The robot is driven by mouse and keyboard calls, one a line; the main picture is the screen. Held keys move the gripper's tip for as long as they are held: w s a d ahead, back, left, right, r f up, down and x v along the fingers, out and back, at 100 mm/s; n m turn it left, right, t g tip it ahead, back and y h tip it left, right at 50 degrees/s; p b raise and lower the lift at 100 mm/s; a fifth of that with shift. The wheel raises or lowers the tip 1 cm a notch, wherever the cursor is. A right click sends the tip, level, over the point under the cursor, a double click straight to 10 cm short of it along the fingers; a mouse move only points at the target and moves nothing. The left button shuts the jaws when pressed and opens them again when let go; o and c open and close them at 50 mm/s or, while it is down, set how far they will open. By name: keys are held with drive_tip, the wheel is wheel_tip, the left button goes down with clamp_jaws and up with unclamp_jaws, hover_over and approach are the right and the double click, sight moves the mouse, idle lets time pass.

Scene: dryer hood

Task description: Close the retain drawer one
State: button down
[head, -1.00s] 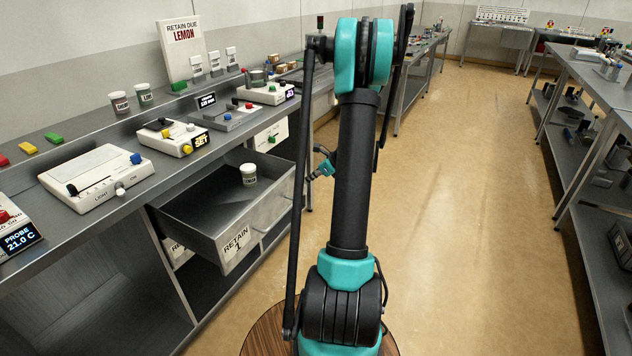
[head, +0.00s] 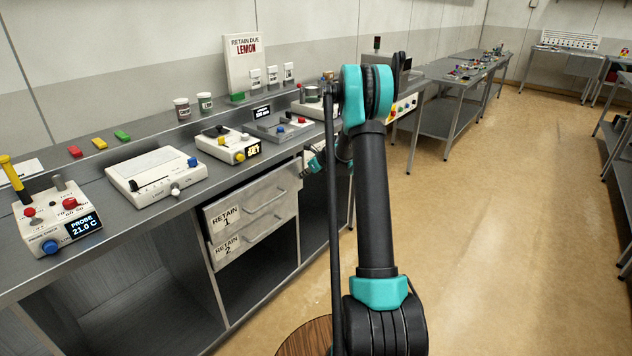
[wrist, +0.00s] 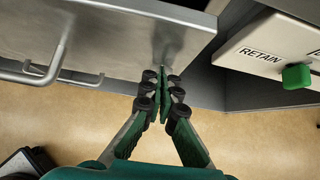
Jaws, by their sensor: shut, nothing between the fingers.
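The retain drawer one (head: 262,191), a grey metal front labelled "RETAIN 1" with a bar handle, sits under the left bench in the head view. It looks pushed in, about in line with the drawer below; a small remaining gap is hard to tell. My gripper (head: 308,170) is by the right end of this front, partly hidden by my arm. In the wrist view, my gripper (wrist: 166,88) is shut and empty, with its fingertips at the right end of the metal drawer front (wrist: 115,35). I cannot tell whether they touch it.
The "RETAIN 2" drawer (head: 262,232) is directly below, in line, above an open shelf bay. The bench top carries a white slider box (head: 155,175), a yellow-knobbed box (head: 228,145) and jars (head: 182,109). Open floor (head: 480,220) lies to the right.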

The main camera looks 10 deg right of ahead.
sight(298, 168)
drive_tip(key=w+a, duration=0.2)
drive_tip(key=w, duration=0.1)
drive_tip(key=shift+a, duration=0.2)
drive_tip(key=shift+w+a, duration=0.1)
drive_tip(key=shift+w, duration=0.05)
drive_tip(key=shift+w+r, duration=0.1)
